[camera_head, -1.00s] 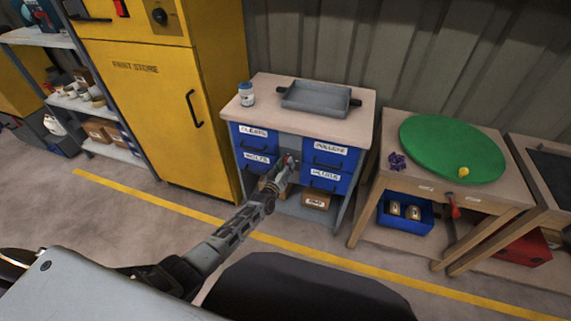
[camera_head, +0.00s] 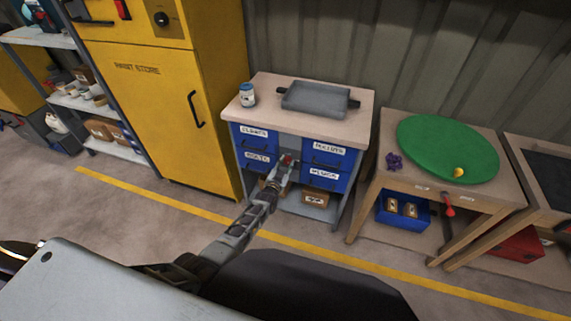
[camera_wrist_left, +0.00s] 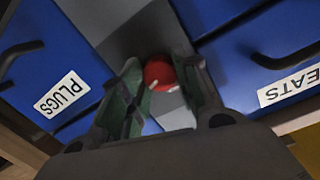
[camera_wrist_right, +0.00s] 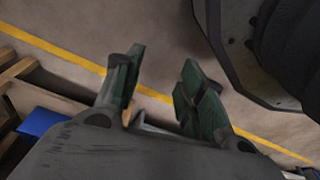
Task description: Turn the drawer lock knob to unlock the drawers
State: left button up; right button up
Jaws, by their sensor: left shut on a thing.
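A red lock knob (camera_head: 286,159) with a pale mark sits on the grey strip between the two columns of blue drawers. In the left wrist view the knob (camera_wrist_left: 158,74) lies between the green-padded fingers of my left gripper (camera_wrist_left: 160,78), which is shut on it. The left arm reaches up to it from below in the head view. The blue drawers, such as the PLUGS drawer (camera_head: 322,178), look closed. My right gripper (camera_wrist_right: 162,62) is open and empty over the floor and is out of the head view.
The wooden top (camera_head: 262,116) of the drawer bench holds a jar (camera_head: 248,95) and a grey tray (camera_head: 314,98). A yellow cabinet (camera_head: 160,110) stands left. A table with a green disc (camera_head: 447,148) stands right. Open floor with a yellow line lies in front.

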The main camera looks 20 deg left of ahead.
pick_arm(q)
jog(key=shift+m, duration=1.6)
pick_arm(e)
jog(key=shift+s+d+f, duration=0.2)
jog(key=shift+s+f, duration=0.05)
jog(key=shift+f, duration=0.25)
pick_arm(q)
jog(key=o, duration=1)
jog(key=shift+s, duration=0.9)
jog(key=shift+s+a+r, duration=0.1)
jog(key=shift+s+r, duration=0.05)
jog(key=shift+s, duration=1.55)
jog(key=shift+s+r, duration=0.15)
jog(key=shift+s, duration=1.5)
jog(key=shift+s+a+r, duration=0.1)
jog(key=shift+s+r, duration=0.05)
jog(key=shift+s, duration=1.55)
